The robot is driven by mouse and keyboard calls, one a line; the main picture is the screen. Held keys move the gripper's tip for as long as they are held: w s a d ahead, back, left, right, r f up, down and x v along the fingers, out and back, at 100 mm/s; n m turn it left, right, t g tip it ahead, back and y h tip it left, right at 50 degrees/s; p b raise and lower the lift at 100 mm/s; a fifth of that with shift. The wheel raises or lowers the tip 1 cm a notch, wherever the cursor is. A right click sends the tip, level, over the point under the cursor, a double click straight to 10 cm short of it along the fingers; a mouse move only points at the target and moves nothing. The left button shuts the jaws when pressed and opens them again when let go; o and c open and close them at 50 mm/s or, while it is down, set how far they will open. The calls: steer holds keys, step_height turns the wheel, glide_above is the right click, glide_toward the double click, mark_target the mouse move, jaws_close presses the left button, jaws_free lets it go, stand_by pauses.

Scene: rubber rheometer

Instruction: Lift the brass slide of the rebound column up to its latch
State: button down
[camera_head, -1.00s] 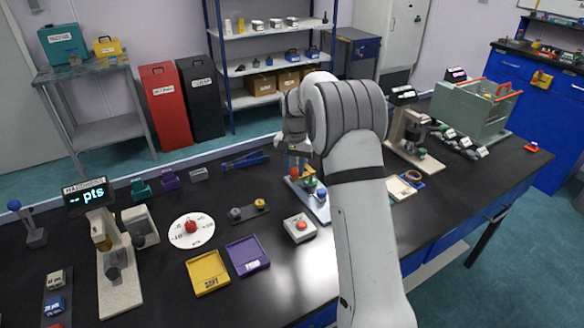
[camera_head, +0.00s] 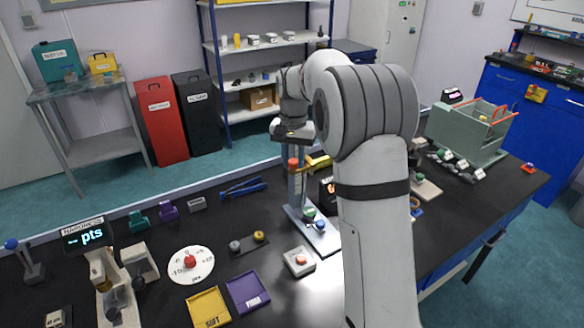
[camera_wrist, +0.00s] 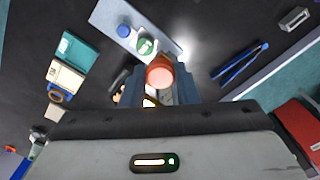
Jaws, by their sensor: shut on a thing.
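The rebound column (camera_head: 297,190) stands upright on a pale blue base plate (camera_head: 321,236) in the middle of the bench in the head view. A red-orange cap (camera_head: 293,163) shows near its top, and also in the wrist view (camera_wrist: 160,76). My gripper (camera_head: 293,149) is at the column's upper part, pointing down. In the wrist view, its blue-grey fingers flank the column just beside the cap. It is shut on the brass slide, which is mostly hidden; a small brass-coloured patch (camera_wrist: 151,102) shows between the fingers. The latch cannot be made out.
Green and blue knobs (camera_head: 309,213) sit on the base plate. A small display box (camera_head: 328,190) stands right behind the column, partly hidden by my arm. Blue tongs (camera_head: 243,187) lie to the left.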

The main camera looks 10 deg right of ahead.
step_height(320, 180, up, 5)
steer(key=shift+f+p, duration=0.1)
steer(key=shift+p, duration=0.85)
steer(key=shift+w+r, duration=0.1)
steer(key=shift+r, duration=0.15)
steer(key=c, duration=1.3)
jaws_free()
steer(key=shift+d, duration=0.1)
steer(key=shift+o, duration=1)
steer(key=shift+f, duration=0.15)
step_height(320, 180, up, 8)
steer(key=b, duration=0.1)
